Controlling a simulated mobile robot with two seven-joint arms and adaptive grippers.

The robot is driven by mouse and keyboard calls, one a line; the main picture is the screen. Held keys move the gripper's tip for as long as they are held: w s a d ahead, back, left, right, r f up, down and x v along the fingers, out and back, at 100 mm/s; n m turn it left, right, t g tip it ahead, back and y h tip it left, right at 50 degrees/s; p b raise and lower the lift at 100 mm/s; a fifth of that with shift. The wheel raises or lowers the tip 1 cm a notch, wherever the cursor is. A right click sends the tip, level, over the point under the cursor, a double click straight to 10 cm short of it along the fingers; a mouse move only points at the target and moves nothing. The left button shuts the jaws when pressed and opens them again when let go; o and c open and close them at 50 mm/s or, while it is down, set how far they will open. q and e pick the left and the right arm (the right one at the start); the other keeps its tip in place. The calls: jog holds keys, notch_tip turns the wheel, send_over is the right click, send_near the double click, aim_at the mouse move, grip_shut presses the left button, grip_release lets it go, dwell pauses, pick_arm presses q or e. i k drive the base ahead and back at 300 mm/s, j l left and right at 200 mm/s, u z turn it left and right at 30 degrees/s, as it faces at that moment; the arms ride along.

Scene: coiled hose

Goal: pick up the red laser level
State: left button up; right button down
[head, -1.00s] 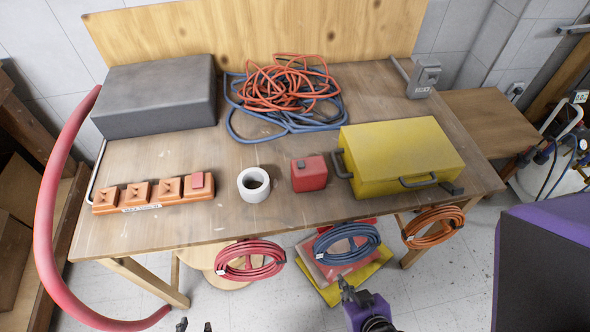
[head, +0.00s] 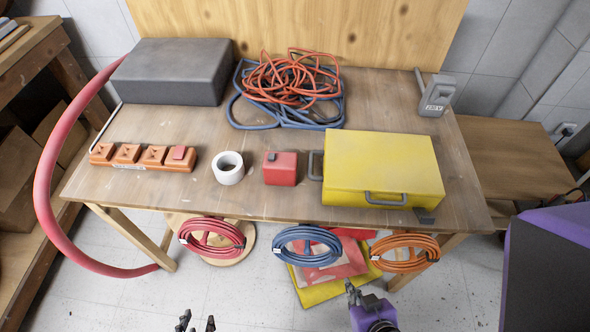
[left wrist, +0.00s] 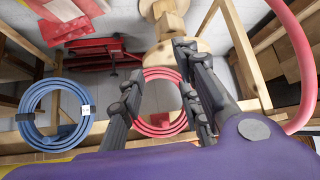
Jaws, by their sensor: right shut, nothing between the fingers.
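The red laser level (head: 280,168) is a small red box with a dark patch on its top left. It stands upright on the wooden table between a white tape roll (head: 228,168) and a yellow case. My left gripper (head: 195,325) shows only its fingertips at the bottom edge, well in front of the table and apart from the level. In the left wrist view its two fingers (left wrist: 160,62) are spread with nothing held. My right gripper (head: 351,290) is shut and empty, in front of the table and below its top. The level is not seen in the left wrist view.
The yellow case (head: 383,165) stands close to the level's right. An orange power strip (head: 142,157), a grey box (head: 172,72) and a tangled hose pile (head: 290,90) are also on the table (head: 270,207). Coiled hoses (head: 307,246) hang at the front edge.

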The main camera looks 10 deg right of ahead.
aim_at(283, 171)
jog(key=k+l, duration=0.1)
jog(key=l, duration=0.3)
jog(key=k+l, duration=0.1)
jog(key=l, duration=0.25)
jog(key=k+l, duration=0.1)
jog(key=l, duration=0.3)
jog(key=k+l+u, duration=0.1)
jog(key=l, duration=0.25)
